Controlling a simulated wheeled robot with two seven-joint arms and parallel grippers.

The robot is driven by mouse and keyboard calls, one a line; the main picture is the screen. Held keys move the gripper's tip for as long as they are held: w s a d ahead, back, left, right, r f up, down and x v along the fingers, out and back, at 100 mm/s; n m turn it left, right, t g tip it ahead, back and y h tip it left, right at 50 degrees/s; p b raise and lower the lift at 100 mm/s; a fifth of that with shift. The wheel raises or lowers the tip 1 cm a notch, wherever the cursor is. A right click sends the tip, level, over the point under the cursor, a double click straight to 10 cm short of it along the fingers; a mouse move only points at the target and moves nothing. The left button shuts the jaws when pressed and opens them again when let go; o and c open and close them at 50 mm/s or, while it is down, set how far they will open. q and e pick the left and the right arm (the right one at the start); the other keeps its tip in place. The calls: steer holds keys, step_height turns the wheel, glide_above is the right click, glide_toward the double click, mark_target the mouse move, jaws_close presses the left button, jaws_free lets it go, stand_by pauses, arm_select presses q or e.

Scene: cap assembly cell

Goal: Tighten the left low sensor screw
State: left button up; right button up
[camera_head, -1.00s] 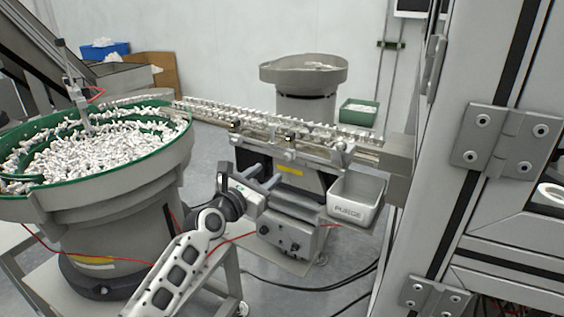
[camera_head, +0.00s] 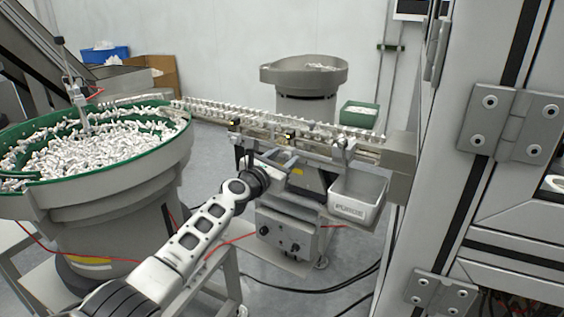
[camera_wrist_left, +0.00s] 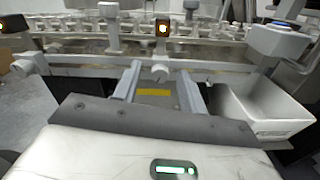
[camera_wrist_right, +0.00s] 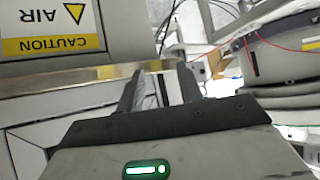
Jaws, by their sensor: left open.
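My left gripper (camera_head: 282,158) is open and empty, just in front of the rail's near side. In the left wrist view its two fingers (camera_wrist_left: 158,78) point at the rail, spread apart. A small sensor with an orange light (camera_wrist_left: 162,28) stands above the gap between them. Below it, a small grey screw or knob (camera_wrist_left: 160,72) sits on the front bar, between and beyond the fingertips. I cannot tell contact. My right gripper (camera_wrist_right: 160,82) shows only in its wrist view, with fingers apart and nothing between them.
The linear rail (camera_head: 270,118) carries many white parts. A purge bin (camera_head: 357,197) hangs at its right. A bowl feeder (camera_head: 120,185) stands left, and a hinged machine frame (camera_head: 440,150) is close on the right. A caution panel (camera_wrist_right: 50,45) is near my right gripper.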

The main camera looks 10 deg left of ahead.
arm_select(q)
jaws_close()
